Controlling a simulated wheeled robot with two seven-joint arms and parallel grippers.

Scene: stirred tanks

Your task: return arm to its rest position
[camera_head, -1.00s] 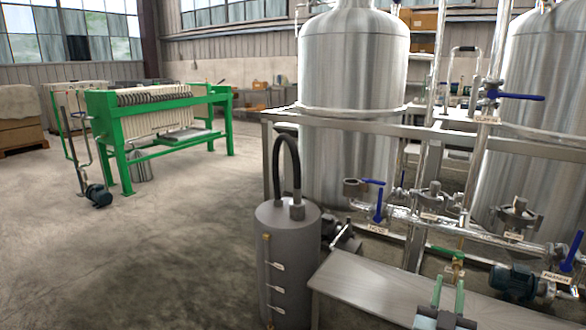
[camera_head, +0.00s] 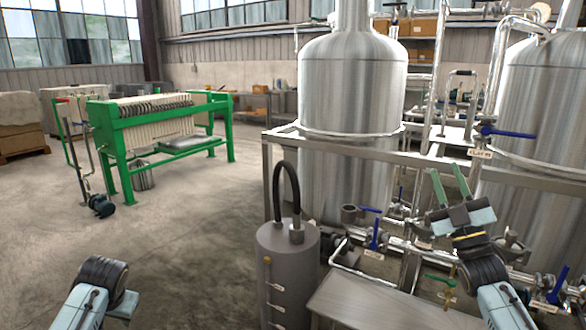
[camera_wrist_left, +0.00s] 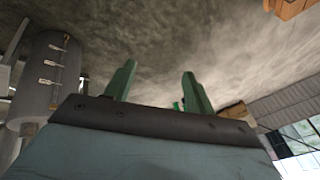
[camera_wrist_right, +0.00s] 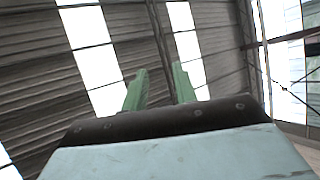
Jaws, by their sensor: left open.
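My right gripper (camera_head: 446,168) is raised in front of the tanks in the head view, with its two green fingers pointing up, apart and empty. In the right wrist view its fingers (camera_wrist_right: 160,67) stand apart against the roof. My left arm (camera_head: 95,290) shows at the lower left of the head view, over the floor; its fingers are not clear there. In the left wrist view the left gripper (camera_wrist_left: 159,69) is open, with nothing between its fingers. A green-handled valve (camera_head: 440,280) sits on the piping below the right gripper, apart from it.
A grey cylinder (camera_head: 287,270) with a black hose stands front centre, beside a metal bench (camera_head: 360,300). Steel tanks (camera_head: 352,120) and blue-handled valves (camera_head: 373,238) are behind. A green filter press (camera_head: 160,135) stands at the back left.

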